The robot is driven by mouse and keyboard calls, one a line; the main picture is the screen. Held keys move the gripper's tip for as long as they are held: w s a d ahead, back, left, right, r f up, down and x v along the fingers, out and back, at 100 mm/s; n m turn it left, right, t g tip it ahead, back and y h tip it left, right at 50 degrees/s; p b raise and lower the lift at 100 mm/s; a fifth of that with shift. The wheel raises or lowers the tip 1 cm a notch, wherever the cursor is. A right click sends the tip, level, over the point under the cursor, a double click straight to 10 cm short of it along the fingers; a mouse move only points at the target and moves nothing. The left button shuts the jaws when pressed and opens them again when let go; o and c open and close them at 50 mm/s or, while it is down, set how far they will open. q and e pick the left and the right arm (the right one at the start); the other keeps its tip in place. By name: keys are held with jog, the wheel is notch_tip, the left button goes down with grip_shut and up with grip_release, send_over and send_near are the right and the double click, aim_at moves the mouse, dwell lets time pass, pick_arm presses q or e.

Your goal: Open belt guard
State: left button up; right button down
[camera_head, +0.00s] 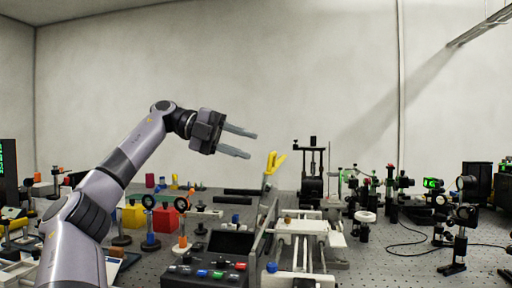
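My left gripper (252,146) is raised above the bench in front of the back wall. Its two grey fingers are apart with nothing between them, and they point right. A yellow handle-like piece (272,162) stands just right of and a little below the fingertips in the picture, apart from them. Below it a thin grey upright panel (264,238) runs along the left side of a white-railed mechanism (303,227). This panel looks like the belt guard, but I cannot tell for sure. No belt can be made out. My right gripper is out of view.
A black control box with coloured buttons (206,274) sits left of the panel. Optical posts and lens mounts crowd the right, including one with a green display (432,183).

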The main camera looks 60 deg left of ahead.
pick_arm(q)
jog(key=v, duration=0.2)
jog(key=shift+s+a+r, duration=0.15)
jog(key=shift+s+a, duration=0.05)
jog(key=shift+s, duration=0.05)
jog(key=shift+d, duration=0.1)
dwell(0.5)
